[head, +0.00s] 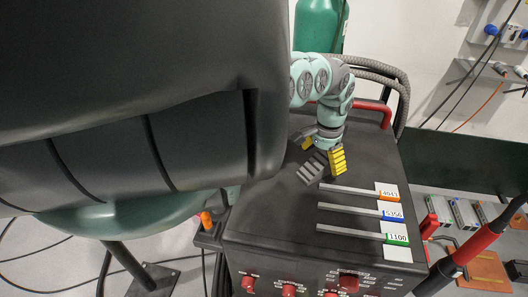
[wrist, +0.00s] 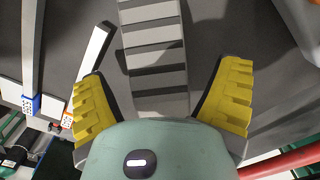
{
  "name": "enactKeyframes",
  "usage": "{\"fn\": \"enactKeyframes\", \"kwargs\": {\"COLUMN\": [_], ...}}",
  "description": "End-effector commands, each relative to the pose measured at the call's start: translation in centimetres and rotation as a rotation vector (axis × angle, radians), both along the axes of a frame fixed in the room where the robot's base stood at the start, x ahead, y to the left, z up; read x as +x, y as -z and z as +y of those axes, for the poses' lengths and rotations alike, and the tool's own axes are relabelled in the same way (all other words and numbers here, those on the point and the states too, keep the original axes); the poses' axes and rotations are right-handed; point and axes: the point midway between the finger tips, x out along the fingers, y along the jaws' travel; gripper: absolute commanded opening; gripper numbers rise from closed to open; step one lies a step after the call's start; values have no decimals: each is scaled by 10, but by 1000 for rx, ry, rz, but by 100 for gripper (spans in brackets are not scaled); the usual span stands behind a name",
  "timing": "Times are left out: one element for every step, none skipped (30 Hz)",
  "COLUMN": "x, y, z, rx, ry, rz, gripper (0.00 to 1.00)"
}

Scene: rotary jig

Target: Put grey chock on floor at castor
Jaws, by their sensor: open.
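The grey chock (head: 311,168) is a stepped block lying on the black top of a cabinet. It also shows in the wrist view (wrist: 155,40), its steps running away from me between the fingers. My gripper (head: 323,157) is open above the cabinet top, at the chock's far end. In the wrist view my gripper (wrist: 162,80) has its yellow ribbed pads on either side of the chock with a gap at each side. The chock's near end is hidden by the gripper body there. I cannot make out a castor in either view.
Three grey rods with orange, blue and green tags (head: 389,213) lie on the cabinet top (head: 270,215), right of the chock. A red handle (head: 374,107) and hoses stand behind. A large dark padded shape fills the upper left. Cables cross the floor (head: 50,255) at lower left.

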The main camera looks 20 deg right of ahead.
Motion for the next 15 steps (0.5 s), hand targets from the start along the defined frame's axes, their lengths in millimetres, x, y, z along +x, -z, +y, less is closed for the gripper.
{"fn": "enactKeyframes", "kwargs": {"x": [-1, -1, -1, -1, -1, -1, -1, -1, -1, -1, -1, -1, -1, -1, -1], "y": [0, 0, 0, 0, 0, 0, 0, 0, 0, 0, 0, 0, 0, 0, 0], "z": [-1, -1, -1, -1, 0, -1, -1, -1, -1, 0, -1, -1, -1, -1, 0], "rx": [0, 0, 0, 0, 0, 0, 0, 1, 0, 0, 0, 0, 0, 0, 0], "ry": [1, 1, 1, 1, 1, 1, 1, 1, 1, 1, 1, 1, 1, 1, 1], "rz": [0, 0, 0, 1, 1, 1, 1, 1, 1, 1, 1, 1, 1, 1, 1], "gripper": [88, 85, 81, 78, 75, 71, 68, 65, 61, 58, 54, 50, 47, 44, 40]}}
